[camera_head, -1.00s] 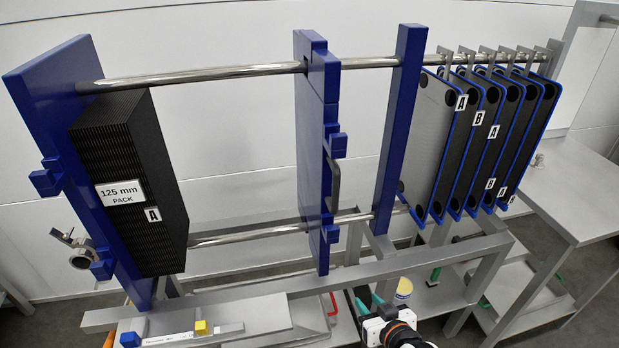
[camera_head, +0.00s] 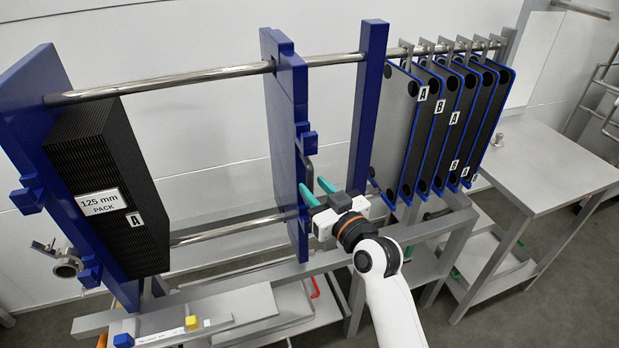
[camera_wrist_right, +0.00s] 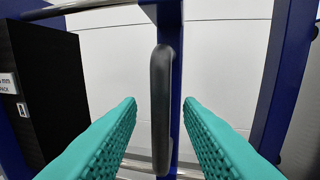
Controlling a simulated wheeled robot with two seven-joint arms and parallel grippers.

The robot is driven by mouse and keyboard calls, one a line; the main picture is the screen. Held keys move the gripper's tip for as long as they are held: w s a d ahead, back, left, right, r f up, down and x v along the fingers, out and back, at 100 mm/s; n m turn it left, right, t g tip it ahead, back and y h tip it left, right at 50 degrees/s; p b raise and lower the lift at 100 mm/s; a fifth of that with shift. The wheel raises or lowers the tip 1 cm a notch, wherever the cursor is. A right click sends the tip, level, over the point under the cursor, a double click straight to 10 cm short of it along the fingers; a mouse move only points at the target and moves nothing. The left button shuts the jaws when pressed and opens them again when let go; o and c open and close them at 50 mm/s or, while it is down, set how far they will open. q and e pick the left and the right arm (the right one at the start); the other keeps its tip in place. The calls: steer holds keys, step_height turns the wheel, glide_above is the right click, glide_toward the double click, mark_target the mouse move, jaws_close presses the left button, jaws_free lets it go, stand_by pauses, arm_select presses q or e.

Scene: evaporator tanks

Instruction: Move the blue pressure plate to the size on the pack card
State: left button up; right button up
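The blue pressure plate (camera_head: 285,150) stands upright on the two rails, between the dark plate pack (camera_head: 130,175) and a blue end post. The pack card (camera_head: 103,202) on the pack reads "125 mm PACK". In the right wrist view, the pressure plate's dark vertical handle (camera_wrist_right: 161,110) stands between my right gripper's teal fingers (camera_wrist_right: 160,103), with a gap on each side. In the head view my right gripper (camera_head: 318,192) is open, just right of the plate near the lower rail. My left gripper is not in view.
Several dark plates (camera_head: 455,120) with blue edges hang right of the blue end post (camera_head: 367,110). A scale strip (camera_head: 180,334) with a yellow marker (camera_head: 191,322) and a blue marker (camera_head: 123,340) is at the bottom. A metal table (camera_head: 545,165) stands at right.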

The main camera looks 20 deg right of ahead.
steer(key=shift+x, duration=1.45)
steer(key=shift+c, duration=0.3)
jaws_close()
